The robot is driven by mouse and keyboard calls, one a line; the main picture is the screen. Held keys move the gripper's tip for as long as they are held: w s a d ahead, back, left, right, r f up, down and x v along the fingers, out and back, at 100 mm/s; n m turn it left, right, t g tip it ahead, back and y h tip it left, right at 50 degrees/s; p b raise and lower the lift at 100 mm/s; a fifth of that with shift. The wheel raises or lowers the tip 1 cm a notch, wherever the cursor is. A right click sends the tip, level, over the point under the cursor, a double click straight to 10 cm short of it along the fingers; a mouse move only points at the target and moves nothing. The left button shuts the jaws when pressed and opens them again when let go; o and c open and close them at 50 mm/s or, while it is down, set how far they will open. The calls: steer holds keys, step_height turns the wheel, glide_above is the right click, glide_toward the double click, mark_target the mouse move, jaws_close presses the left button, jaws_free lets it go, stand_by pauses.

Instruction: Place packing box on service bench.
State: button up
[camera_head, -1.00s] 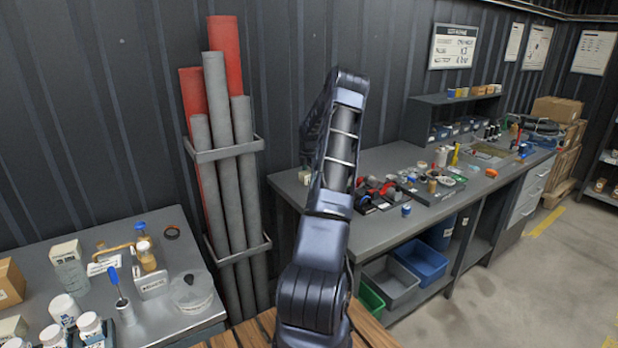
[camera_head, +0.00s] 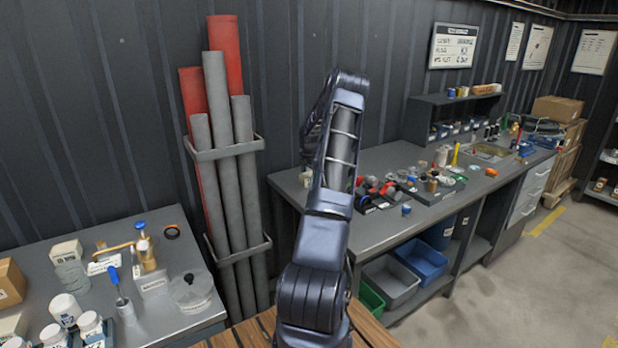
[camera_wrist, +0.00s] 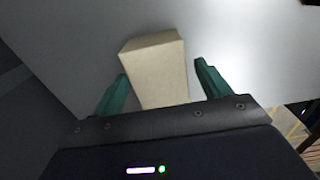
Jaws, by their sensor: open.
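The packing box, a plain beige block, shows in the wrist view (camera_wrist: 158,72) on a smooth grey surface. My gripper (camera_wrist: 161,70) is open, with one green finger on each side of the box. The left finger is close to the box, and I cannot tell whether it touches; a gap shows at the right finger. In the head view a small beige block (camera_head: 305,178) at the near left end of the grey service bench (camera_head: 384,155) looks like the same box. My arm hides my gripper there.
Valves and small parts (camera_head: 375,190) crowd the bench to the right of my arm. A pipe rack (camera_head: 226,150) stands left of the bench against the wall. A second table (camera_head: 185,290) with bottles is at the lower left. Open floor (camera_head: 540,280) lies at the right.

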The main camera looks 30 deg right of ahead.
mark_target(309, 174)
step_height(309, 174, up, 12)
stand_by(0.5)
steer(key=shift+a, duration=0.1)
steer(key=s+a+r+m+h, duration=0.1)
steer(key=s+a+r+m, duration=0.2)
steer(key=s+a+r, duration=0.55)
steer(key=s+a+r+m+t, duration=0.1)
steer(key=s+a+r+m, duration=0.3)
steer(key=a, duration=0.7)
steer(key=s+a+r+m+h, duration=0.1)
steer(key=s+a+r+m, duration=0.1)
steer(key=s+a+r, duration=0.6)
steer(key=s+a+f+m+t+y, duration=0.1)
steer(key=s+a+m, duration=0.3)
steer(key=s+a, duration=0.3)
steer(key=s+a+f+m+t+y, duration=0.1)
steer(key=s+a+m, duration=0.4)
steer(key=s, duration=1.2)
steer(key=a+f+t, duration=0.1)
steer(key=a, duration=0.2)
steer(key=shift+s+a+t, duration=0.2)
steer(key=shift+s+t, duration=0.1)
